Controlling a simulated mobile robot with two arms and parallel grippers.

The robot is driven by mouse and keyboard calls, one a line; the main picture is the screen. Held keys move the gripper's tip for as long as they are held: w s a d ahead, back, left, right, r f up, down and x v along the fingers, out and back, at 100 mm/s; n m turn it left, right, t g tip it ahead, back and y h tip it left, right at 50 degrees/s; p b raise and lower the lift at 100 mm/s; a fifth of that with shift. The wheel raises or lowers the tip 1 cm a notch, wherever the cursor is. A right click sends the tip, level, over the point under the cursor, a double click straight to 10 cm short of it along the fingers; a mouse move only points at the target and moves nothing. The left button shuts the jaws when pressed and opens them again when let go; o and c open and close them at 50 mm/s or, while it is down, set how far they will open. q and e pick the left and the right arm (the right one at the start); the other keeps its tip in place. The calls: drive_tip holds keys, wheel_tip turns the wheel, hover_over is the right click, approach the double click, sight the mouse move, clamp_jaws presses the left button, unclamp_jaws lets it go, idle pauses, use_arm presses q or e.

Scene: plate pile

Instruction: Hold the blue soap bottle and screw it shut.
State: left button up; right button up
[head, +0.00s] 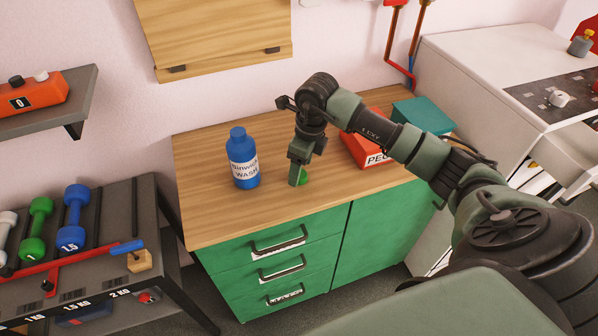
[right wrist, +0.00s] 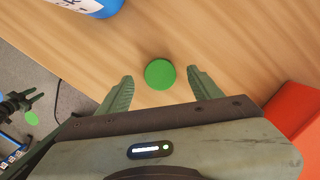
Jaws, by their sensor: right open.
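The blue soap bottle (head: 243,158) stands upright on the wooden counter, with a white label and a blue top. Its lower part shows at the top edge of the right wrist view (right wrist: 97,8). A round green cap (right wrist: 160,74) lies on the counter, and in the head view it shows partly behind my gripper (head: 303,177). My right gripper (right wrist: 162,88) is open just above the counter, with the green cap between its two fingers and apart from both. In the head view my right gripper (head: 298,178) is to the right of the bottle.
A red box (head: 362,150) and a teal box (head: 424,115) stand on the counter to the right. The wooden counter (head: 205,215) is clear in front of the bottle. A dumbbell rack (head: 150,215) stands to the left, and a wall cabinet (head: 215,35) hangs above.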

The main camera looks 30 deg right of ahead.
drive_tip(key=shift+w+f, duration=0.15)
drive_tip(key=shift+f, duration=0.8)
drive_tip(key=c, duration=1.4)
drive_tip(key=shift+r, duration=0.2)
wheel_tip(320, 180, up, 20)
drive_tip(key=b, duration=0.2)
drive_tip(key=shift+f+b, duration=0.15)
drive_tip(key=shift+b, duration=0.2)
